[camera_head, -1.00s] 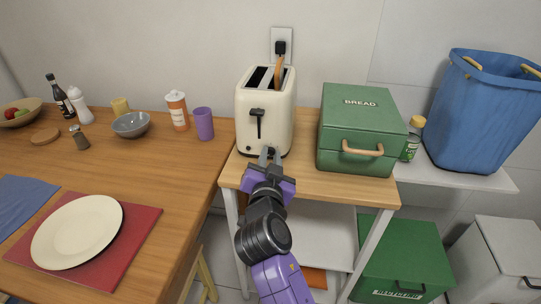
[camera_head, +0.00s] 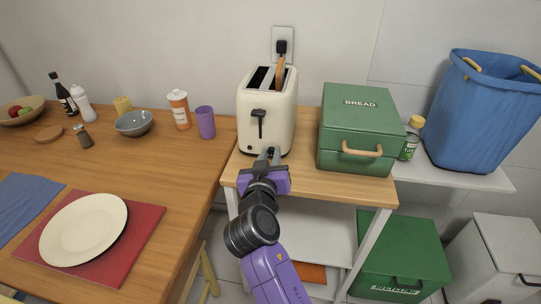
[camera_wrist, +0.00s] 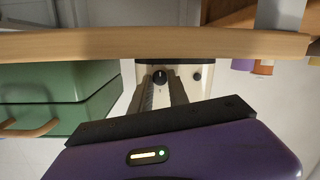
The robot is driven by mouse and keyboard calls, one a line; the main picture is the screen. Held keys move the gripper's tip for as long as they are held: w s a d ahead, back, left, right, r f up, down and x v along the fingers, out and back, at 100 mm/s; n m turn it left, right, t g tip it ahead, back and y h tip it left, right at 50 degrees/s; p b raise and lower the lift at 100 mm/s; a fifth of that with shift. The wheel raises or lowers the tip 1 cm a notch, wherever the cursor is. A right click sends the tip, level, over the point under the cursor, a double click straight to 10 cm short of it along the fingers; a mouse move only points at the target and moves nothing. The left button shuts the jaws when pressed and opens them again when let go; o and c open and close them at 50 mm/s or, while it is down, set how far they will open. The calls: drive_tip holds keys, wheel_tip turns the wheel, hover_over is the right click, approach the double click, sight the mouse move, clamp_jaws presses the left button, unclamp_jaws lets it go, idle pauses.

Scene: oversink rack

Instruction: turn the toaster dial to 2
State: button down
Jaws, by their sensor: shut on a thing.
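The cream toaster (camera_head: 268,116) stands upright on the small wooden-topped stand, its black lever (camera_head: 259,120) on the front face. In the wrist view the toaster's lower front (camera_wrist: 185,72) shows a black dial (camera_wrist: 160,77) and a smaller black knob (camera_wrist: 197,76). My gripper (camera_head: 270,154) is at the toaster's lower front; in the wrist view its two fingers (camera_wrist: 163,92) reach up to the dial and are shut on it. The dial's number marks are too small to read. In the head view my gripper hides the dial.
A green bread box (camera_head: 358,130) stands close to the right of the toaster. A purple cup (camera_head: 205,122) and an orange-and-white bottle (camera_head: 179,109) stand on the table to the left. The stand's front edge (camera_wrist: 90,45) runs close by my gripper.

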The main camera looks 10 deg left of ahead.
drive_tip(key=shift+f, duration=0.1)
idle(0.3)
drive_tip(key=c, duration=1.5)
unclamp_jaws()
drive_tip(key=shift+c, duration=0.2)
drive_tip(key=shift+s, duration=0.1)
drive_tip(key=s+r, duration=0.1)
drive_tip(key=s, duration=0.6)
drive_tip(key=shift+s+r+p, duration=0.15)
drive_tip(key=shift+s+p, duration=0.15)
drive_tip(key=shift+p, duration=0.05)
drive_tip(key=shift+o, duration=1.4)
drive_tip(key=shift+f+b, duration=0.2)
drive_tip(key=shift+b, duration=0.1)
drive_tip(key=shift+w+d+f+m+t+y+b, duration=0.1)
drive_tip(key=shift+w+f+m+t+y+b, duration=0.15)
drive_tip(key=shift+w+m+b, duration=0.75)
drive_tip(key=shift+w+a+f+m+t+b, duration=0.1)
drive_tip(key=shift+w+m+t+b, duration=0.25)
drive_tip(key=shift+w+b, duration=1.2)
drive_tip(key=shift+w+d+f+m+t+y+b, duration=0.1)
drive_tip(key=shift+w+f+m+t+y+b, duration=0.15)
drive_tip(key=shift+w+m+b, duration=0.75)
